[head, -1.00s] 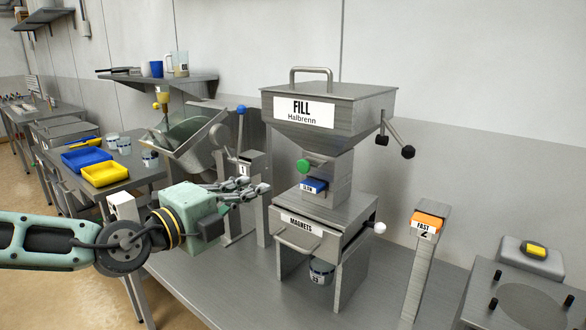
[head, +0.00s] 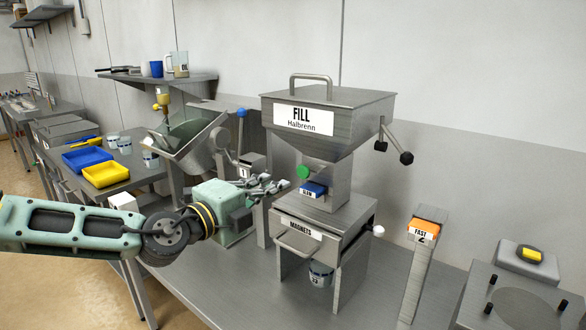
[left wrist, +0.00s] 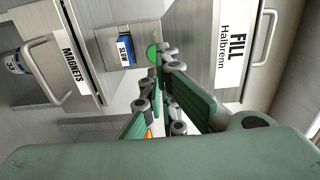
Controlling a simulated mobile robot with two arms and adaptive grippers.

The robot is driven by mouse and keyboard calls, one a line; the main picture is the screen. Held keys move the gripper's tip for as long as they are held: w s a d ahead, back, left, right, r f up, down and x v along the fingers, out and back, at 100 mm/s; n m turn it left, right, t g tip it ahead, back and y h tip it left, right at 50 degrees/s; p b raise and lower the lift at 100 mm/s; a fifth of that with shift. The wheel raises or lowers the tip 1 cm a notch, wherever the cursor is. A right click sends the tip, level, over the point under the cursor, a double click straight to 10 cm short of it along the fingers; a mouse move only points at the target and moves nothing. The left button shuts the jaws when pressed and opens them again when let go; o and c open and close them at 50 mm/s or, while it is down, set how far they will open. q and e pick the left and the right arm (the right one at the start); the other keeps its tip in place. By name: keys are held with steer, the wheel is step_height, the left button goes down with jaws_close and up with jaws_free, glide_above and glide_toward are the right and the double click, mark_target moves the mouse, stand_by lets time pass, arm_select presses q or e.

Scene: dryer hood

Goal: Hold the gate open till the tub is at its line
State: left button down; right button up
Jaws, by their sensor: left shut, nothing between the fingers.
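The hopper marked FILL (head: 330,120) stands on the bench; it also shows in the left wrist view (left wrist: 232,45). Below it are a green round knob (head: 303,172) and a blue labelled tab (head: 313,189). A tub (head: 320,275) stands under the box marked MAGNETS (head: 322,222), partly hidden. I cannot tell from the pictures which part is the gate. My left gripper (head: 284,184) is shut and empty, its fingertips just left of the green knob. In the left wrist view the fingers point towards the green knob (left wrist: 153,55); contact cannot be told. My right gripper is out of view.
An orange FAST tab (head: 425,228) tops a post at right. A lever with a blue ball (head: 241,112) stands behind my gripper. Blue (head: 87,159) and yellow (head: 106,174) trays lie on the left table. Bare bench lies between the hopper stand and the FAST post.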

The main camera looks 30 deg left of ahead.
mark_target(301, 170)
arm_select(q)
steer(key=w+p, duration=0.3)
steer(key=w, duration=0.2)
steer(key=shift+w+r+p, duration=0.15)
steer(key=shift+r+p, duration=0.05)
steer(key=shift+p, duration=0.2)
steer(key=shift+w+d+p, duration=0.2)
steer(key=shift+w+p, duration=0.3)
steer(key=shift+p, duration=0.1)
steer(key=shift+w+p, duration=0.3)
steer(key=shift+w+d+f+p, duration=0.1)
steer(key=shift+w+f+p, duration=0.2)
steer(key=shift+w, duration=0.3)
